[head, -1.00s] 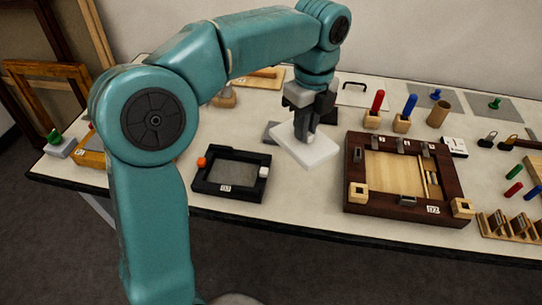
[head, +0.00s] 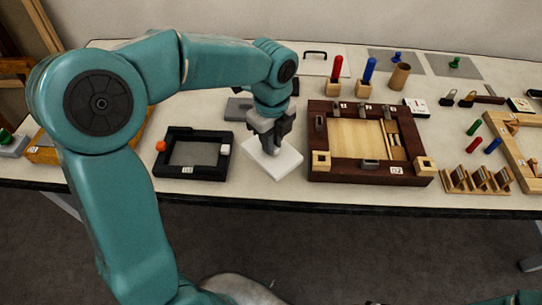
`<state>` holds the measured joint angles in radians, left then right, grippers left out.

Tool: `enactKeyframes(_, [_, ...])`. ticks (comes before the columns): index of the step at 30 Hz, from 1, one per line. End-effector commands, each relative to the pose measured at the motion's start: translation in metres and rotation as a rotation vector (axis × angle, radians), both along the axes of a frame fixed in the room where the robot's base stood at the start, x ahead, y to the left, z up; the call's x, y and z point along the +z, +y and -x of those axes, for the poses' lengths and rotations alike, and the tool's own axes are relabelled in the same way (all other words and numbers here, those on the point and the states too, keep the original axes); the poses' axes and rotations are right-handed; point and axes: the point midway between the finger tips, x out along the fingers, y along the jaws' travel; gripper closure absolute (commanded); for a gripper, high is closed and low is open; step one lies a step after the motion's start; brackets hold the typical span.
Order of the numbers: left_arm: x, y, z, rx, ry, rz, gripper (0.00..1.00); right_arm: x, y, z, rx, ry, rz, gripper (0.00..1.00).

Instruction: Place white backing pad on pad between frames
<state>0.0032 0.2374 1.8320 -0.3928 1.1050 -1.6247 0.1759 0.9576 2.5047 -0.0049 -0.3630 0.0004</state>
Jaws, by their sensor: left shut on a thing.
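The white backing pad (head: 285,165) is a flat square slab between the black frame (head: 177,173) on its left and the dark brown frame (head: 318,176) on its right. My left gripper (head: 270,149) points down over the pad and is shut on it; the fingers cover part of its top. The pad lies turned at an angle to the frames, close to the front of the table. I cannot tell whether its underside touches anything, and no other pad shows beneath it. My right gripper is not in view.
A grey pad (head: 238,109) lies behind, partly hidden by my left arm. Red (head: 336,68) and blue (head: 369,70) pegs stand in wooden blocks behind the brown frame. A slotted wooden rack (head: 478,182) is at the right. The table (head: 240,200) has a dark front edge.

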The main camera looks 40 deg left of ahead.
Motion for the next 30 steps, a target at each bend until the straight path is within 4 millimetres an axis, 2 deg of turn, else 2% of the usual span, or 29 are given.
enactKeyframes(1, [-0.009,0.0,0.0,0.0,0.003,0.0,1.0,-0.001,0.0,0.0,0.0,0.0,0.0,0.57])
enactKeyframes(7, [-0.029,-0.001,-0.001,-0.001,0.001,0.0,1.0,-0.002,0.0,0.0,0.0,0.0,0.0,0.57])
enactKeyframes(13, [-0.06,-0.002,-0.002,-0.001,0.002,0.0,1.0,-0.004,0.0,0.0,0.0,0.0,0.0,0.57])
enactKeyframes(26, [-0.068,-0.002,-0.003,-0.001,-0.001,-0.001,1.0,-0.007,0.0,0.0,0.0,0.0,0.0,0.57])
enactKeyframes(27, [-0.069,-0.002,-0.003,-0.001,-0.001,-0.001,0.81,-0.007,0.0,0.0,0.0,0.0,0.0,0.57])
enactKeyframes(29, [-0.068,-0.002,-0.003,-0.001,-0.001,-0.001,0.61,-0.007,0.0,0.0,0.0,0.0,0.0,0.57])
enactKeyframes(30, [-0.068,-0.002,-0.003,-0.001,-0.001,-0.001,0.59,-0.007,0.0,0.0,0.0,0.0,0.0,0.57])
